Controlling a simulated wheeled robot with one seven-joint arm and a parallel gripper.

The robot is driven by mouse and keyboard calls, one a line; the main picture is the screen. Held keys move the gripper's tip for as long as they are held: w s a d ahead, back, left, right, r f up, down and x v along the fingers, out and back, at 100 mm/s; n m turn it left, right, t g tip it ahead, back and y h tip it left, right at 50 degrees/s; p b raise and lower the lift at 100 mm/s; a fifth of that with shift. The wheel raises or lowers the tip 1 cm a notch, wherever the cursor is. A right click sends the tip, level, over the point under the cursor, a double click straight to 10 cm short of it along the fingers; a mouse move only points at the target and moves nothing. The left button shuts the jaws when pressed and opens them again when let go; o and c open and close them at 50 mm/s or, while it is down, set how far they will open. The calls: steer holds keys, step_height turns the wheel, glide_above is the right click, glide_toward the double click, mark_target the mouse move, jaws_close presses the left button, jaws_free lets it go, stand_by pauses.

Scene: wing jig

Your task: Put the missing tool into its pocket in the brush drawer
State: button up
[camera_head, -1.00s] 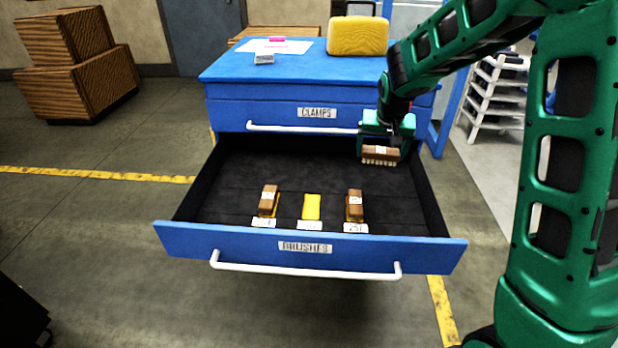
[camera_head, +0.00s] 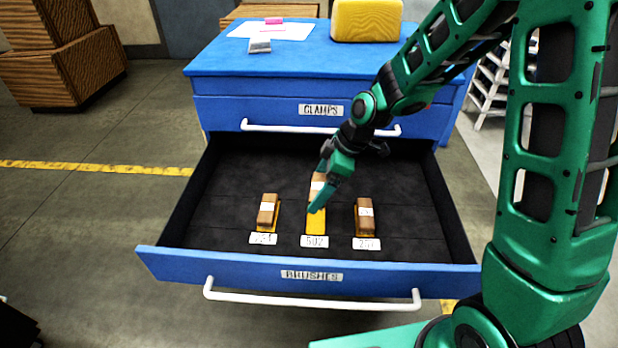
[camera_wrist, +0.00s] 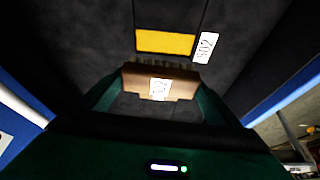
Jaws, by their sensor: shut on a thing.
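My gripper (camera_head: 318,190) is shut on a wooden brush (camera_head: 317,181) with a white label and short bristles. The brush also shows between the fingers in the wrist view (camera_wrist: 160,84). It is at the far end of the middle yellow pocket (camera_head: 317,220), which has a label reading 502. In the wrist view the yellow pocket (camera_wrist: 165,41) lies just beyond the bristles, with bare yellow showing. I cannot tell whether the brush touches the drawer floor. The brush drawer (camera_head: 220,262) is open, and its front label reads BRUSHES.
One brush (camera_head: 267,210) lies in the left pocket and another (camera_head: 364,215) in the right pocket. The shut clamps drawer (camera_head: 270,111) is above. A yellow case (camera_head: 366,20) and papers (camera_head: 272,29) lie on the cabinet top. The rear of the drawer is clear.

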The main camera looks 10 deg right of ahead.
steer(key=shift+a+f+n, duration=0.1)
steer(key=shift+f+n, duration=0.05)
steer(key=shift+n, duration=0.15)
steer(key=shift+a+f, duration=0.15)
steer(key=shift+f, duration=3.4)
steer(key=shift+s+f, duration=0.1)
steer(key=shift+f, duration=0.4)
